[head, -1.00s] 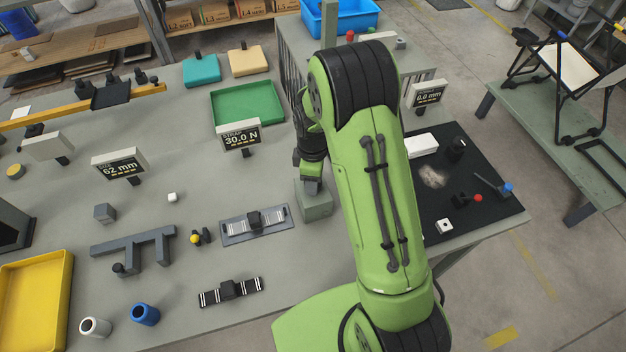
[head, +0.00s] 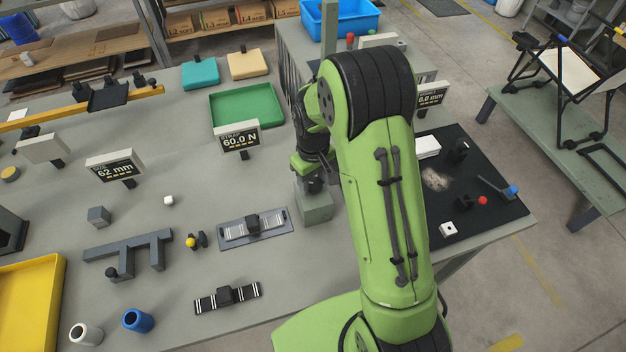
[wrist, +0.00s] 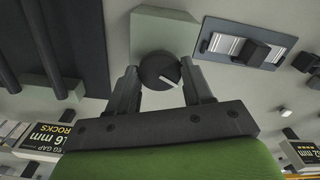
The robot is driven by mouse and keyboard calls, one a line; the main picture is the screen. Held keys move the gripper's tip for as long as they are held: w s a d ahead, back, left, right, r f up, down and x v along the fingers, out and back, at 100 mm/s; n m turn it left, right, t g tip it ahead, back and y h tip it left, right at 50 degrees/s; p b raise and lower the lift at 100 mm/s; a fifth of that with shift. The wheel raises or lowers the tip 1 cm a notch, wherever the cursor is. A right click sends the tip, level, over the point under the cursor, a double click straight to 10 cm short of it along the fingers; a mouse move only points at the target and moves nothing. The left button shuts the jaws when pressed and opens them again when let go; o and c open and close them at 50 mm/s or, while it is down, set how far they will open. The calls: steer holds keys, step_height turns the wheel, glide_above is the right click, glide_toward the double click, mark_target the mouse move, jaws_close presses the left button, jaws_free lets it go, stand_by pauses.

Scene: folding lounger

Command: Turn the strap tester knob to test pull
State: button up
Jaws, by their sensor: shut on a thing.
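The strap tester knob (wrist: 159,71) is a dark round dial with a white pointer line. It sits on a grey-green block (head: 314,207), and my gripper (wrist: 160,84) is shut on it, one finger on each side. In the wrist view the pointer slants toward the lower right. In the head view my arm and wrist hide most of the knob. The strap display (head: 239,138) reads 60.0 N. A strap with a black buckle lies on a grey plate (head: 283,239) left of the block.
A second striped strap (head: 228,296) lies nearer the front. A green tray (head: 246,104) stands behind the display. A black mat (head: 490,213) with small parts lies right of my arm. A yellow tray (head: 50,265) is at the left.

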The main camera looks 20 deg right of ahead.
mark_target(313, 183)
steer(key=shift+m, duration=0.4)
steer(key=o, duration=1)
steer(key=shift+o, duration=0.2)
steer(key=shift+r, duration=0.15)
step_height(313, 183, up, 16)
steer(key=p, duration=0.1)
steer(key=shift+f+p, duration=0.2)
steer(key=shift+p, duration=0.15)
